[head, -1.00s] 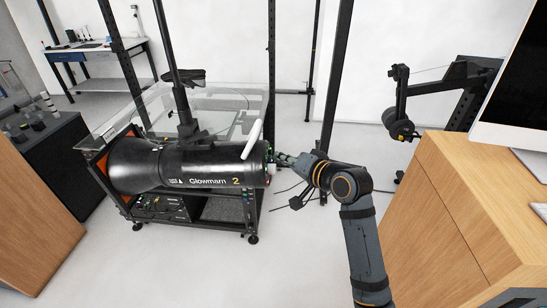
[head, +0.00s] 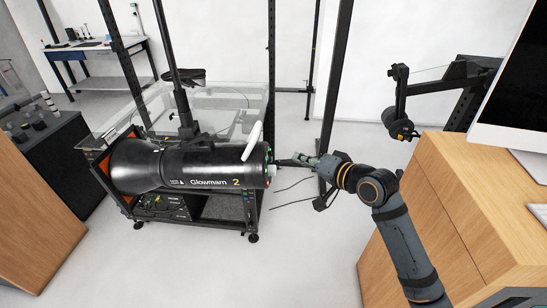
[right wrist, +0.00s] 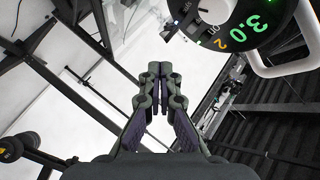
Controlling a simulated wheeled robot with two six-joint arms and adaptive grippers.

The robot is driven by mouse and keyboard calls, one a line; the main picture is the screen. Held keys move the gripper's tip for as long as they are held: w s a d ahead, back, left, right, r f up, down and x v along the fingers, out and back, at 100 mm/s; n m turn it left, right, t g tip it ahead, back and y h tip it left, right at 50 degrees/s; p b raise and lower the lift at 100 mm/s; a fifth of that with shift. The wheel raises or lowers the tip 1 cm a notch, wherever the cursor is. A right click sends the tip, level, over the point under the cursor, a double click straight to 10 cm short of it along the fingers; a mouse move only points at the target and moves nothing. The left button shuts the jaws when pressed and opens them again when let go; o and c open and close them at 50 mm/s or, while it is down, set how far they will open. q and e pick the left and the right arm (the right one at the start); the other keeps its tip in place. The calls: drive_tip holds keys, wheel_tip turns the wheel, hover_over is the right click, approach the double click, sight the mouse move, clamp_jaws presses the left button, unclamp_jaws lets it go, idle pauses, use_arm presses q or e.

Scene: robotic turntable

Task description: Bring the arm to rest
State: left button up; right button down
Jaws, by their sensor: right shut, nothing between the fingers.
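My right arm (head: 400,235) comes in from the lower right of the head view and reaches left. Its gripper (head: 290,161) is shut and empty, just right of the end of a black cylinder marked "Glowmarn 2" (head: 205,168). In the right wrist view the closed fingers (right wrist: 157,85) show in the middle with nothing between them. The cylinder's round end face (right wrist: 222,18), with a green "3.0", shows at the upper right there, apart from the fingers. My left gripper is not in view.
The cylinder lies on a wheeled black frame (head: 250,205) with a white handle (head: 253,140). A wooden cabinet (head: 455,200) with a monitor (head: 513,85) stands right, close to my arm. A dark post (head: 332,90) rises behind the gripper. White floor lies in front.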

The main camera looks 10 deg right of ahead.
drive_tip(key=shift+s+d+r, duration=0.1)
drive_tip(key=shift+s+d, duration=0.1)
drive_tip(key=shift+d, duration=0.35)
drive_tip(key=shift+s+d+r, duration=0.1)
drive_tip(key=shift+s+d, duration=0.05)
drive_tip(key=shift+d, duration=0.4)
drive_tip(key=shift+f, duration=0.1)
